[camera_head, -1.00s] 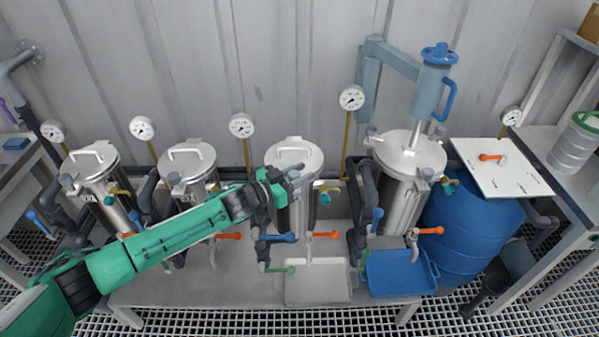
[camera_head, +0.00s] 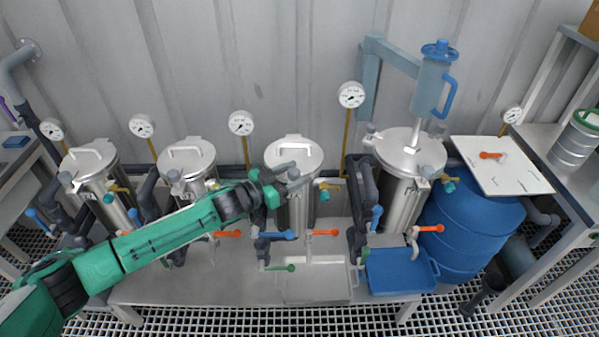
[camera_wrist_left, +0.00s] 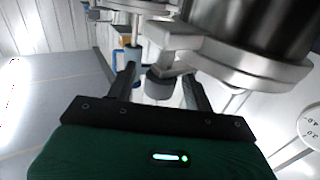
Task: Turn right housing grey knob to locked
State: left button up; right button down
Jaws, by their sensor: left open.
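The third steel housing from the left (camera_head: 294,152) has a round lid with a bar handle. Its grey knob (camera_head: 293,174) sits at the lid's left front edge. In the left wrist view the grey knob (camera_wrist_left: 158,85) hangs on a metal bracket at the rim of the housing (camera_wrist_left: 245,62). My left gripper (camera_head: 291,176) is open at this knob. In the left wrist view the two dark fingers of my left gripper (camera_wrist_left: 160,92) stand on either side of the knob, with a gap visible at the left. Whether either finger touches it I cannot tell. My right gripper is out of view.
Two similar housings (camera_head: 186,158) stand to the left, and a larger vessel (camera_head: 410,158) with a blue-handled pump (camera_head: 432,80) to the right. Blue and orange valve levers (camera_head: 322,232) stick out below the gripper.

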pick_arm(q)
jog(key=b+v, duration=0.2)
jog(key=v, duration=0.9)
jog(key=shift+s+a, duration=0.2)
jog(key=shift+a, duration=0.15)
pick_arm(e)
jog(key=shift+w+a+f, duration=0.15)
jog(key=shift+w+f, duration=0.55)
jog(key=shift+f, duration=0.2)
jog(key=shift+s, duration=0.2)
